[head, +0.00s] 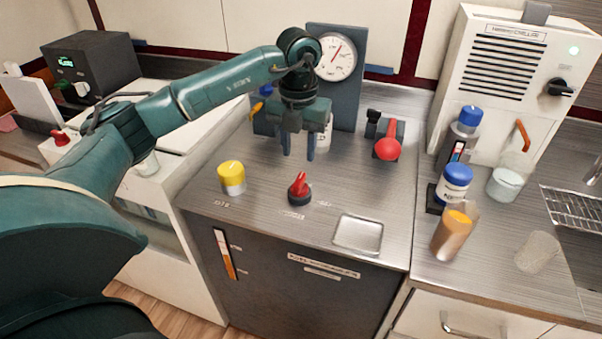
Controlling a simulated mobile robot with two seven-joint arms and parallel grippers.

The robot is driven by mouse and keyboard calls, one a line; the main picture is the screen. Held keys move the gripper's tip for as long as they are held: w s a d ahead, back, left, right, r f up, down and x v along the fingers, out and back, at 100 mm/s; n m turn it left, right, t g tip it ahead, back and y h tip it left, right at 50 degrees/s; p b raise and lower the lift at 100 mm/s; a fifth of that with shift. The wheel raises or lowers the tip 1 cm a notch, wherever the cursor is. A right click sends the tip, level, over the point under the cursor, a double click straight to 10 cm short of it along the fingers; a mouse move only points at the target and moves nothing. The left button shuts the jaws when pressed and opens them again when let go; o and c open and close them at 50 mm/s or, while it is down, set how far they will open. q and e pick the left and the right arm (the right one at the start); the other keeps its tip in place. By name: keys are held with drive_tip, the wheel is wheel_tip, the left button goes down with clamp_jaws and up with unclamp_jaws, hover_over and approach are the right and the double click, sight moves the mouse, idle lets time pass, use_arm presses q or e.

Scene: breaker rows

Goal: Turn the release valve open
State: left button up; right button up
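A red knob with a pointer (299,190) stands on a black base near the front of the steel counter, with small labels around it. A red ball-ended lever (387,149) on a dark mount is further back to the right. I cannot read which of the two is labelled the release valve. My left gripper (298,150) points down above the counter, behind the red knob and left of the lever. Its two fingers are apart with nothing seen between them. It partly hides a white container behind it. My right gripper is not in view.
A round gauge (336,57) on a grey panel stands at the back. A yellow-lidded jar (231,178) is left of the knob, and a shallow metal tray (358,234) is right of it. Several bottles and an amber container (452,236) stand on the right counter.

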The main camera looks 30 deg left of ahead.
sight(299, 179)
use_arm(q)
wheel_tip(299, 179, down, 8)
drive_tip(key=shift+f+p, duration=0.1)
drive_tip(key=shift+p, duration=0.2)
clamp_jaws()
idle(0.3)
